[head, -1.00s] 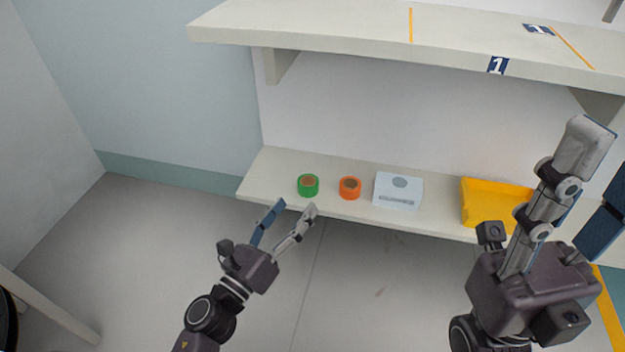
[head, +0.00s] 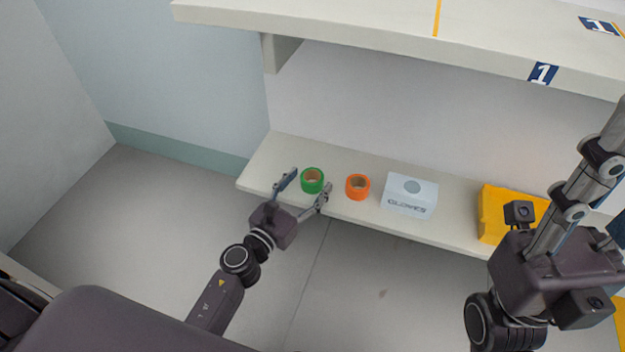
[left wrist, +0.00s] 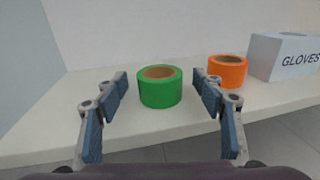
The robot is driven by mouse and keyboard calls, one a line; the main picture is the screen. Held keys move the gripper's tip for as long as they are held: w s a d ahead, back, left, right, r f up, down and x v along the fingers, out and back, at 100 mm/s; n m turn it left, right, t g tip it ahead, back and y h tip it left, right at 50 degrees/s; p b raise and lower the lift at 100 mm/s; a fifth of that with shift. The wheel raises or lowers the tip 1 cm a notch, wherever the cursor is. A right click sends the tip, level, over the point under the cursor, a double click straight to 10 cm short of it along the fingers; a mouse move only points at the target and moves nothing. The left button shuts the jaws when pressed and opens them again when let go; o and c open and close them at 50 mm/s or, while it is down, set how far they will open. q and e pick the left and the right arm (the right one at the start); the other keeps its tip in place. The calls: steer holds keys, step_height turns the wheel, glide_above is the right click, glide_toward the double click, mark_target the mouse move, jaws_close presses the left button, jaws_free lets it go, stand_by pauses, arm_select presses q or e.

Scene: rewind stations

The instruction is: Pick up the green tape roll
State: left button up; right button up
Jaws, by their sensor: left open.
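The green tape roll (head: 312,181) lies flat near the left end of the lower shelf (head: 262,176). It also shows in the left wrist view (left wrist: 160,88), midway between the fingers and a little beyond their tips. My left gripper (head: 305,188) is open and empty at the shelf's front edge, with its fingers pointing at the roll, one toward each side. I see no contact with the roll. My right gripper (head: 590,175) is raised at the right side of the head view, partly cut off by the frame edge; its finger opening is unclear.
An orange tape roll (head: 357,187) lies just right of the green one. Right of it stand a white gloves box (head: 409,195) and a yellow bin (head: 497,214), partly hidden by my right arm. An upper shelf (head: 330,30) overhangs. The lower shelf's left end is clear.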

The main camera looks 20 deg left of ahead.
arm_select(q)
steer(key=shift+x, duration=1.15)
steer(key=c, duration=1.3)
